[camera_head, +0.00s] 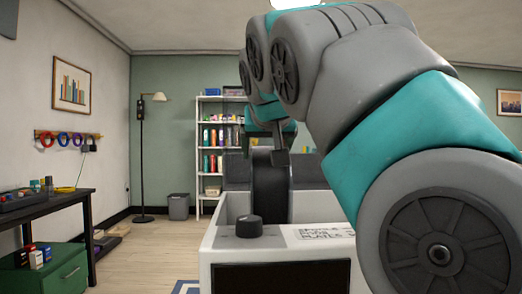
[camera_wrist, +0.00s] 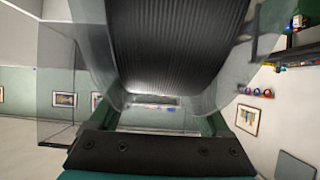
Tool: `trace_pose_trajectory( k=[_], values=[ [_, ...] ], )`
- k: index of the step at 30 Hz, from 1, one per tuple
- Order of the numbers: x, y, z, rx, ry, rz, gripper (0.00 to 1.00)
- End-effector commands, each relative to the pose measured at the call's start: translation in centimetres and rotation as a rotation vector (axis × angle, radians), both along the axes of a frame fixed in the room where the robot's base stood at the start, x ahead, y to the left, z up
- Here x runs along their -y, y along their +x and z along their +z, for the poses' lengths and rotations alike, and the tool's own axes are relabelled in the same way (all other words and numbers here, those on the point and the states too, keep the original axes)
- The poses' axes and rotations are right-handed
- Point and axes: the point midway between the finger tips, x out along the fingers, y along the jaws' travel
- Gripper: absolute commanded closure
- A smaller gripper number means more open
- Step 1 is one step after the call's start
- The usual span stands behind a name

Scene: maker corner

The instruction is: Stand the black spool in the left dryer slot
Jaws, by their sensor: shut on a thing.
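The black spool (camera_head: 270,187) stands upright, edge-on, at the white dryer (camera_head: 225,262) in the head view. Its lower part is hidden behind the dryer's front wall, so I cannot tell whether it touches the slot floor. My gripper (camera_head: 274,158) is above the dryer and shut on the spool's upper rim. In the wrist view the spool (camera_wrist: 180,40) fills the upper middle, with ribbed dark windings between clear-looking side discs. The left slot itself is mostly hidden by the spool and the front wall.
The dryer's front has a black knob (camera_head: 248,226), a paper label (camera_head: 318,234) and a dark screen (camera_head: 282,277). My arm covers the right side of the head view.

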Motion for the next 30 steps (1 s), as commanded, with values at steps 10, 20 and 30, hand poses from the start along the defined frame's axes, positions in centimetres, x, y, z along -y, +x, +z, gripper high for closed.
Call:
trace_pose_trajectory(
  k=[10, 20, 30],
  values=[
    [0.04, -0.03, 0.11, 0.004, 0.001, 0.000, 1.00],
    [0.04, -0.05, -0.40, 0.005, 0.001, 0.000, 1.00],
    [0.03, -0.04, -0.57, 0.005, 0.001, 0.000, 1.00]
  ],
)
